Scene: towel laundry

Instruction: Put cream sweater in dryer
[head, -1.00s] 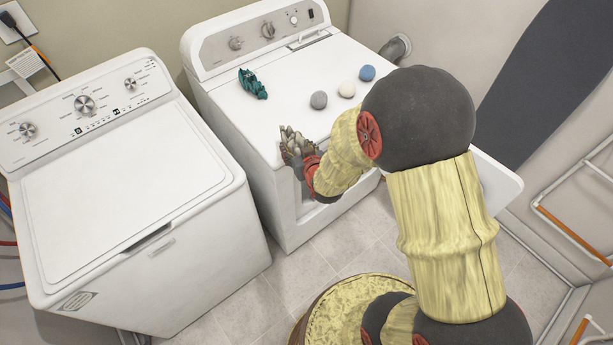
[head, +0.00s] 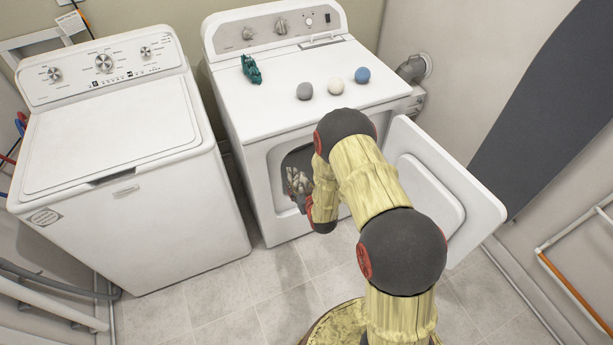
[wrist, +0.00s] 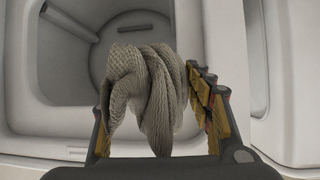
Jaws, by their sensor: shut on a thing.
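The cream sweater (wrist: 150,90) is a bunched knit bundle between the fingers of my gripper (wrist: 160,120) in the wrist view. My gripper is shut on it. In the head view the sweater (head: 298,182) shows small and greyish at the dryer's round opening, with my gripper (head: 303,198) just behind it. The dryer (head: 255,120) is the white machine on the right, its door (head: 445,185) swung open to the right. In the wrist view the dark drum (wrist: 95,55) lies beyond the sweater. I cannot tell whether the sweater is past the rim.
A white washer (head: 110,130) with a closed lid stands left of the dryer. A green item (head: 251,69) and grey (head: 304,91), white (head: 335,86) and blue (head: 362,75) balls sit on the dryer top. Tiled floor (head: 215,300) in front is clear.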

